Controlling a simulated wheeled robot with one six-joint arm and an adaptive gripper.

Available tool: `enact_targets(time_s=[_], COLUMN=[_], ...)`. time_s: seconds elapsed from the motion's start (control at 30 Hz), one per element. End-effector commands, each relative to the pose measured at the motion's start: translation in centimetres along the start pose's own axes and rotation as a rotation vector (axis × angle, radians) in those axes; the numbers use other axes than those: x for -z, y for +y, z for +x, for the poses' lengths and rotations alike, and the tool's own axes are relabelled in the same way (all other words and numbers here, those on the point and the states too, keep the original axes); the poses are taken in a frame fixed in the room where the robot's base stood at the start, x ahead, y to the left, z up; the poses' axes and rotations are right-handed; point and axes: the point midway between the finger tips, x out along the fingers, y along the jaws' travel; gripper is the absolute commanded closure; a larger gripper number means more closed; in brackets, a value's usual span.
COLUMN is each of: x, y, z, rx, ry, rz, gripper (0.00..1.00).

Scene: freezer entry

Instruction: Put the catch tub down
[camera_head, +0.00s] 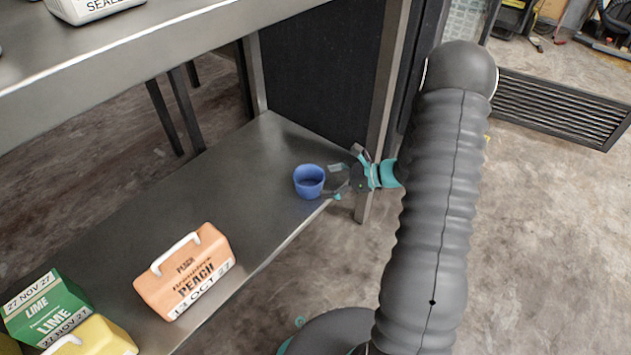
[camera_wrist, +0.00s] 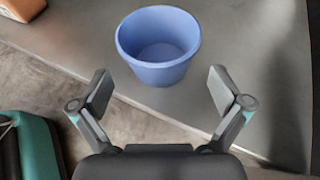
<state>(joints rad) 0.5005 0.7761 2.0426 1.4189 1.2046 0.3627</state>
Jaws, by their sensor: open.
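The catch tub is a small blue round tub (camera_head: 309,182) that stands upright on the lower metal shelf (camera_head: 230,190), near its front right end. It looks empty. In the wrist view the tub (camera_wrist: 158,46) sits just beyond my gripper (camera_wrist: 158,92), whose two fingers are spread apart with nothing between them. The fingers do not touch the tub there. In the head view my gripper (camera_head: 340,180) reaches in from the right, close beside the tub.
A peach carton (camera_head: 185,272), a green lime carton (camera_head: 48,308) and a yellow carton (camera_head: 95,338) stand on the shelf to the left. A shelf post (camera_head: 384,100) stands close to my gripper. The shelf around the tub is clear.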

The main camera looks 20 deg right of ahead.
Motion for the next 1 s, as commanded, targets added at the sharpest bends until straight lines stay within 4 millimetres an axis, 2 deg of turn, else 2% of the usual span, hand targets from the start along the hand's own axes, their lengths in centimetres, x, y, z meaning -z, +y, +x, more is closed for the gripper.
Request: enact_targets(time_s=[0.03,0.1,0.3,0.47,0.57,0.77,1.0], x=[-0.1,-0.1,0.0,-0.1,-0.9,-5.7,-11.5], y=[-0.1,-0.1,0.0,0.1,0.5,3.6,9.5], z=[-1.3,-2.7,-5.6,-6.7,-6.8,-6.7,-7.1], rx=[0.004,0.004,0.002,-0.001,-0.017,-0.129,-0.302], ry=[0.0,0.001,0.0,0.002,0.015,0.11,0.268], rz=[0.0,0.0,0.0,-0.002,-0.031,-0.236,-0.578], gripper=[0.0,0.0,0.0,0.0,0.0,0.0,0.0])
